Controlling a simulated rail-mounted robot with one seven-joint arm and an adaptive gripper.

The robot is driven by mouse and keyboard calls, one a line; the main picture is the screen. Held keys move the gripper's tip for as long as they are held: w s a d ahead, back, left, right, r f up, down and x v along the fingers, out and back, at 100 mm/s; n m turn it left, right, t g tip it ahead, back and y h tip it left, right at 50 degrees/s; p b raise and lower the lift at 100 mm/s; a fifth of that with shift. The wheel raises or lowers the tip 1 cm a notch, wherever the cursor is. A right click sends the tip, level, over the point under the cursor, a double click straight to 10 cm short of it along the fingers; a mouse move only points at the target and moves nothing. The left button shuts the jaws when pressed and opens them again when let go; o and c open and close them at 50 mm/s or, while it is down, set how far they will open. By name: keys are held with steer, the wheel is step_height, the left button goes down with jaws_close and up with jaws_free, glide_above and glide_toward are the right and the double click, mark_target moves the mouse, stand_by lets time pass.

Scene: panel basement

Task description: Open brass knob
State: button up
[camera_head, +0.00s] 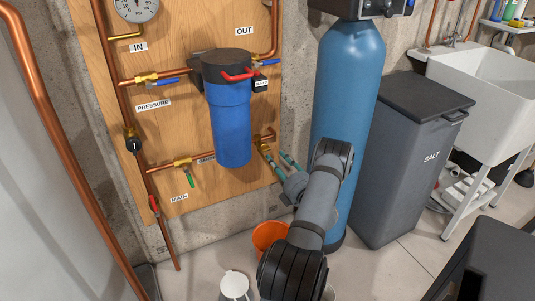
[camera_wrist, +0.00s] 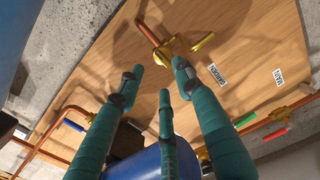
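The brass valve (camera_wrist: 168,50) sits on a copper pipe on the wooden panel, with a yellow-brass handle (camera_wrist: 203,41) on its right in the wrist view. A GARDEN label (camera_wrist: 218,75) is close by. In the head view the brass valve (camera_head: 264,148) is small, at the panel's lower right edge and partly hidden by my fingers. My gripper (camera_wrist: 160,78) has three teal fingers, spread apart with nothing between them. Their tips point at the valve and appear just short of it; contact cannot be told. My gripper (camera_head: 279,160) is beside the panel in the head view.
A blue filter housing (camera_head: 229,115) hangs left of my gripper, and a tall blue tank (camera_head: 349,75) stands behind my arm. Other valves with green (camera_head: 190,179) and red (camera_head: 153,204) handles are on the panel. An orange bucket (camera_head: 264,238) stands on the floor below.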

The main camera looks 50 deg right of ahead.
mark_target(267, 150)
steer(key=b+x, duration=0.1)
steer(key=x, duration=0.5)
steer(key=shift+w, duration=0.45)
steer(key=shift+c, duration=1)
jaws_close()
